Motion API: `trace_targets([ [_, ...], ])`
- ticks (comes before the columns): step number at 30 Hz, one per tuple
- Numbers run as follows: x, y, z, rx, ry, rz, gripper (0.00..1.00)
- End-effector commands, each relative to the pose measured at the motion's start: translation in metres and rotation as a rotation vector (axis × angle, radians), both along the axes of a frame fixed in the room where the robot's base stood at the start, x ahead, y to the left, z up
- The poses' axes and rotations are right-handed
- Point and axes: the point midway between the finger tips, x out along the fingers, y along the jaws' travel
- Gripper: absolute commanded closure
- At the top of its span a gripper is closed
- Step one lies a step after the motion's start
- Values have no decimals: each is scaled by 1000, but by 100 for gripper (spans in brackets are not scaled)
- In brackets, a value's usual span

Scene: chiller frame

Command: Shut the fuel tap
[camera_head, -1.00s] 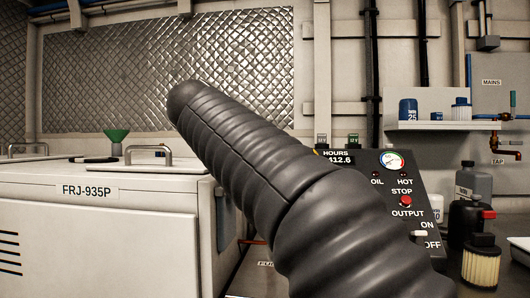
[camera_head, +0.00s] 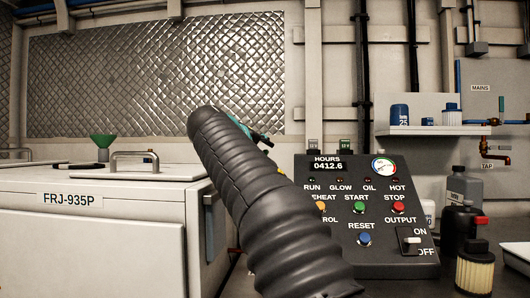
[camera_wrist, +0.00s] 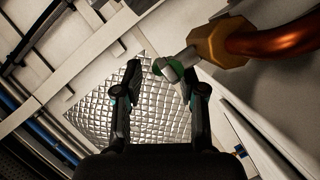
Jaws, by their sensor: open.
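My gripper (camera_wrist: 165,78) is open in the wrist view, with two dark fingers spread apart. A brass hex fitting (camera_wrist: 219,42) on a copper pipe (camera_wrist: 275,42) comes in from the upper right. A short grey stem (camera_wrist: 184,59) runs from it to a grey piece with a green part (camera_wrist: 165,69), seen between the fingertips. I cannot tell whether this is the fuel tap or whether a finger touches it. In the head view only a small teal and black bit of my gripper (camera_head: 250,131) shows past my ribbed arm. The fitting is hidden there.
A black control panel (camera_head: 375,180) stands right of my arm. A white cabinet (camera_head: 90,205) with a green funnel (camera_head: 103,143) is at left. A brass tap labelled TAP (camera_head: 495,152) is on the right wall. A dark bottle (camera_head: 457,222) and filter (camera_head: 476,270) stand below it.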

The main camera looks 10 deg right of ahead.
Motion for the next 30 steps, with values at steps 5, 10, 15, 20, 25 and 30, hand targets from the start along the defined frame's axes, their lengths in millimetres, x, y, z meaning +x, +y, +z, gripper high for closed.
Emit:
trace_targets([
  [5,15,-12,-4,0,1,-1,60],
  [10,20,-15,-5,1,-1,1,60],
  [15,20,-15,-5,1,-1,1,60],
  [20,20,-15,-5,0,-1,1,82],
  [25,20,-15,-5,0,-2,0,100],
  [30,19,-15,-4,0,-2,-1,100],
])
